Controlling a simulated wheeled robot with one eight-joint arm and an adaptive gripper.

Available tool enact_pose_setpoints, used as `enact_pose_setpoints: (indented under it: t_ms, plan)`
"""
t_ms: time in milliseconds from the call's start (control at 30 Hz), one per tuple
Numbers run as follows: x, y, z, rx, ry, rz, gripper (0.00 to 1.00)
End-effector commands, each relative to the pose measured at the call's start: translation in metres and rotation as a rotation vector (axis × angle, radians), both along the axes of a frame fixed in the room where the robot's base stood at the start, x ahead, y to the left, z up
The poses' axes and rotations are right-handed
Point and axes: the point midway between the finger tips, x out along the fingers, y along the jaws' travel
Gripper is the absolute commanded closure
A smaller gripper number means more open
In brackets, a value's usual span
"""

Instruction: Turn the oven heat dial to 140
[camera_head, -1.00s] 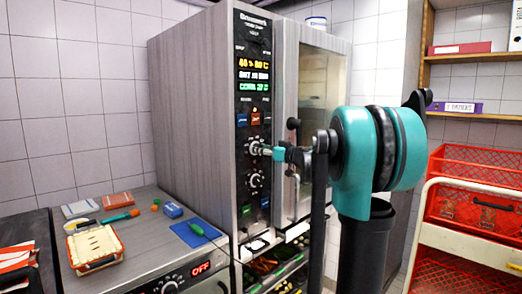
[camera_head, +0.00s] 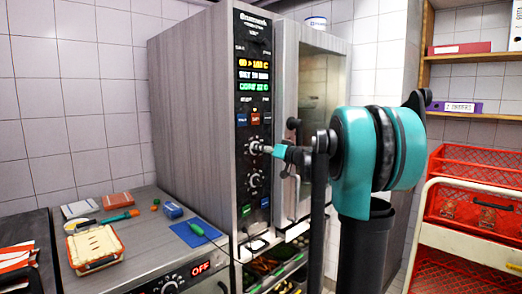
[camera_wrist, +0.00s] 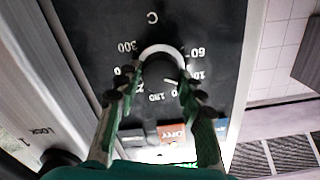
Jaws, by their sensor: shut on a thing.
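The oven (camera_head: 190,120) stands at the back, with a tall black control panel carrying a lit display (camera_head: 254,73) and two round dials. My gripper (camera_head: 268,149) is at the upper dial (camera_head: 254,146), the heat dial. In the wrist view the heat dial (camera_wrist: 161,66) is between the two fingers of my gripper (camera_wrist: 157,88), which are closed on its sides. Its white pointer line aims down and right, among numbers partly hidden by a finger. The display's middle digits are too blurred to read surely; the target seems to be three digits.
The lower dial (camera_head: 255,180) sits just below my gripper. The oven door handle (camera_head: 293,130) is close to the right. A steel counter (camera_head: 150,220) with a tray (camera_head: 94,247) is at lower left. Red crates (camera_head: 478,205) stand at right.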

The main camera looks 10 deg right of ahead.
Motion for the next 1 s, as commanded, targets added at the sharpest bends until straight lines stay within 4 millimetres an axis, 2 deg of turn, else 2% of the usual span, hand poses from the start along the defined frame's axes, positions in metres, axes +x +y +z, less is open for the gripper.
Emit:
enact_pose_setpoints:
  t_ms: [500,1000]
  plan:
    - [0.0011,-0.0019,-0.0012,0.358,0.261,-0.001,0.91]
    - [0.0014,-0.0024,-0.0020,0.505,0.366,-0.001,0.91]
